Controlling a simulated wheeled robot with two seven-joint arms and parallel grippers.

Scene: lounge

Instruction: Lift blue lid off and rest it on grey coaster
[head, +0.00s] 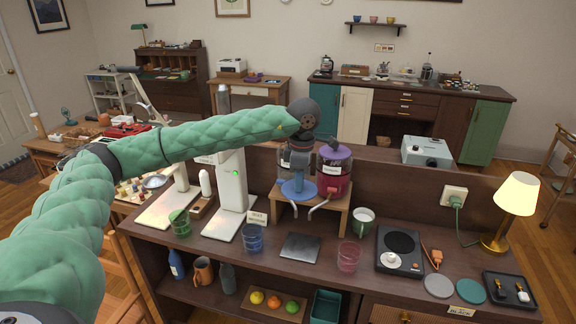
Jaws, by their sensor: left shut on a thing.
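My left gripper (299,165) is shut on the blue lid (297,192) and points down, with the lid hanging below it in a roughly level pose. The lid shows in front of the wooden stand, clear of any jar top. Behind the gripper is a clear dispenser, mostly hidden by my gripper and the lid. The grey coaster (438,286) lies flat and bare at the right front of the counter, well to the right of my gripper. My right gripper is not in view.
A dispenser with a purple lid (334,151) stands on the wooden stand (330,219) close to my gripper.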

